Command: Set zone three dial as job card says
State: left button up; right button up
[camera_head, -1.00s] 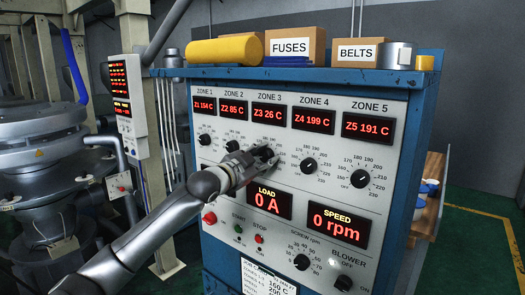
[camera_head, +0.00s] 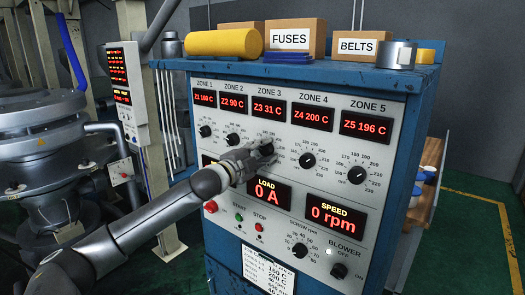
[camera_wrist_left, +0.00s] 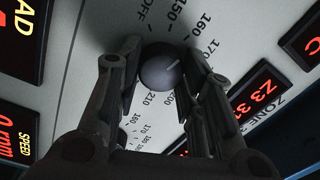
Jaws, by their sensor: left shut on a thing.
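The zone three dial (camera_wrist_left: 160,66) is a dark round knob with a light pointer mark. In the left wrist view my left gripper (camera_wrist_left: 163,78) has a finger on each side of it and is shut on it. The mark points roughly toward the 170 side of the scale; a finger hides part of the scale. In the head view my left gripper (camera_head: 258,154) covers much of this dial. The zone 3 display (camera_head: 268,109) reads 31 C. The job card (camera_head: 268,272) hangs low on the panel, cut off by the frame and only partly legible. My right gripper is not in view.
The zone four dial (camera_head: 307,161) and zone five dial (camera_head: 356,175) are to the right, the zone two dial (camera_head: 232,139) to the left. Load (camera_head: 268,193) and speed (camera_head: 336,215) displays sit below.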

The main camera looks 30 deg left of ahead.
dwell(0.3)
pick_arm(q)
jog(key=o, duration=1)
jog(key=shift+o, duration=0.2)
jog(key=shift+s, duration=0.1)
jog(key=shift+s+f, duration=0.15)
jog(key=shift+s, duration=0.45)
jog(key=s, duration=1)
jog(key=shift+s+a, duration=0.3)
jog(key=shift+a, duration=0.05)
jog(key=shift+f, duration=0.1)
